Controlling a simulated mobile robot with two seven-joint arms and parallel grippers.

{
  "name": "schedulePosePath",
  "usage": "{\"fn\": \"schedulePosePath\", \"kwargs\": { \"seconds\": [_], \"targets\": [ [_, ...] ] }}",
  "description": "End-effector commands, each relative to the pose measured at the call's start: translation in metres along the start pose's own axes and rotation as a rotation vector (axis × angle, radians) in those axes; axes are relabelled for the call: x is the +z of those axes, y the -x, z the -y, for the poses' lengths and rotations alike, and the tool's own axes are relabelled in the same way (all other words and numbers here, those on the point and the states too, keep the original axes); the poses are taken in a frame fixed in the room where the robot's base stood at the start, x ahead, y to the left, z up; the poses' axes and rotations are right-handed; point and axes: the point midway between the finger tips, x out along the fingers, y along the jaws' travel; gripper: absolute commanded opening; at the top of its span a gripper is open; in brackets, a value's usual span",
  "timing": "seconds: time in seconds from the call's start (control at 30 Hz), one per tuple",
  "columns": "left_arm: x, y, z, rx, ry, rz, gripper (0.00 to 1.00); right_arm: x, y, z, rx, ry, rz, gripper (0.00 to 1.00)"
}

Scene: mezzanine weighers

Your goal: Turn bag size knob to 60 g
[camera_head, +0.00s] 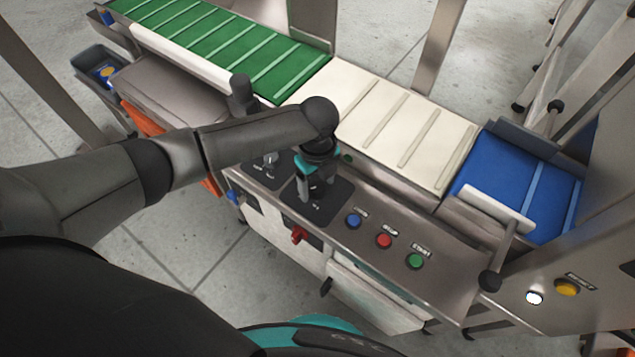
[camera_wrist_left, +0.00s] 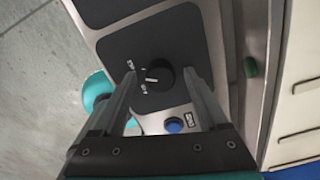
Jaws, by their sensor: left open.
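The black knob (camera_wrist_left: 154,76) with a white pointer line sits on a dark plate (camera_wrist_left: 110,52) in the left wrist view. Small white labels beside it are too small to read surely. My left gripper (camera_wrist_left: 158,90) is open, with one finger on each side of the knob; I cannot tell whether either touches it. In the head view my left gripper (camera_head: 314,187) points down over the dark plate (camera_head: 331,208) and hides most of the knob. A second knob (camera_head: 270,158) stands on another dark plate to the left. My right gripper is not in view.
Blue (camera_head: 354,221), red (camera_head: 383,241) and green (camera_head: 415,261) buttons lie right of the plate. A red switch (camera_head: 298,235) is on the front face below. Green (camera_head: 215,45), cream (camera_head: 395,125) and blue (camera_head: 515,185) conveyor belts run behind the panel.

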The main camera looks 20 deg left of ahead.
Motion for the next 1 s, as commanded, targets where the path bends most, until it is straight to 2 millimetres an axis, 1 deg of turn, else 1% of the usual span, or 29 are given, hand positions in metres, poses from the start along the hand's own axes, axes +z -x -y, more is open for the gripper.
{"fn": "schedulePosePath", "kwargs": {
  "seconds": [0.1,0.43,0.77,1.0],
  "targets": [
    [-0.0002,0.0002,0.0000,0.000,0.000,0.000,0.75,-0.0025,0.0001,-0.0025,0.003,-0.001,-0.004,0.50],
    [-0.0001,0.0004,-0.0001,0.000,0.000,0.000,0.38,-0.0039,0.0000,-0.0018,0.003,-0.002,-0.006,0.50],
    [0.0001,0.0005,-0.0002,0.001,0.000,0.000,0.01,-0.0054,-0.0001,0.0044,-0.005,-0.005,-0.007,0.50],
    [0.0000,0.0009,-0.0003,0.001,0.006,0.000,0.00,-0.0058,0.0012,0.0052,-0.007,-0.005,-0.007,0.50]
  ]
}}
